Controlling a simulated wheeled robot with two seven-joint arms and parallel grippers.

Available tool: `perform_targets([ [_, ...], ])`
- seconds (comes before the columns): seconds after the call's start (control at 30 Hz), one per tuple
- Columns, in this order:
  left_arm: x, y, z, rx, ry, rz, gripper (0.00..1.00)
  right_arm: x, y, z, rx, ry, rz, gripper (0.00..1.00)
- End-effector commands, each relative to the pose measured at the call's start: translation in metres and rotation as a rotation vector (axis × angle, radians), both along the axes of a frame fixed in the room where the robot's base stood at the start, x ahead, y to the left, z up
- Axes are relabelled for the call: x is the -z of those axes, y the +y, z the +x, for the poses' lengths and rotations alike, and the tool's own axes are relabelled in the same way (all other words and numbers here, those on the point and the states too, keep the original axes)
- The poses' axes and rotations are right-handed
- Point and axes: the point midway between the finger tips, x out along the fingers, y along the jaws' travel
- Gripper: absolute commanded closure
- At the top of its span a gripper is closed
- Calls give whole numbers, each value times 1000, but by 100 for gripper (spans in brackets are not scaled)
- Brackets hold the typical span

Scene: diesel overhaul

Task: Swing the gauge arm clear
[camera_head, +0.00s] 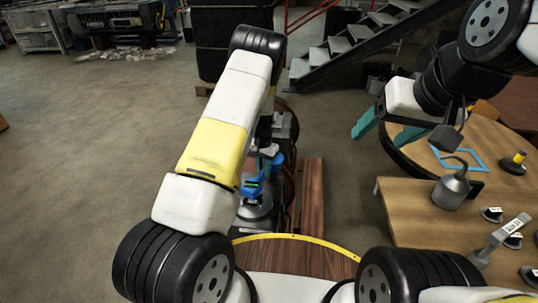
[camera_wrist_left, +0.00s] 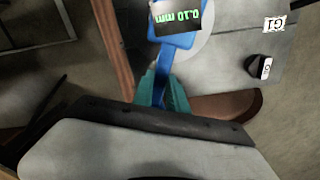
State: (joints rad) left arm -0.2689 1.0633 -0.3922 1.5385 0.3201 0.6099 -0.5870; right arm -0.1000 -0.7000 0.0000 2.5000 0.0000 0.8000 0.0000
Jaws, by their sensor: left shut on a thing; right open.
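The blue gauge arm (camera_head: 254,186) stands over a grey round-topped part, partly hidden behind my left arm in the head view. In the left wrist view its blue gauge head (camera_wrist_left: 176,22) carries a dark display with green digits, upside down, seeming to read 0.10 mm. My left gripper (camera_wrist_left: 162,92) is shut on the narrow blue bar (camera_wrist_left: 164,76) below the display, with a teal finger on each side. In the head view this left gripper (camera_head: 267,151) is mostly hidden by its arm. My right gripper (camera_head: 388,130) is open and empty above the round wooden table.
The round wooden table (camera_head: 420,155) holds a blue square outline (camera_head: 459,159) and a yellow-and-black part (camera_head: 515,162). A grey can with a hook-like top (camera_head: 452,188) and labelled pieces stand on the wooden bench (camera_head: 410,215). Stairs (camera_head: 345,50) rise behind. Floor on the left is clear.

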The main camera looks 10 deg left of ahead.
Motion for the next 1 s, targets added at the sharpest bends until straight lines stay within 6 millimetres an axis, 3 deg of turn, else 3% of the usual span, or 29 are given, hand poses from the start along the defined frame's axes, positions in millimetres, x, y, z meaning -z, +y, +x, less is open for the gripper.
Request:
perform_targets([
  [0.57,-1,-1,0,-19,-1,1,100,0,0,0,0,0,0,31],
  [1.0,-1,-24,-5,-289,-2,0,100,0,0,0,0,0,0,31],
])
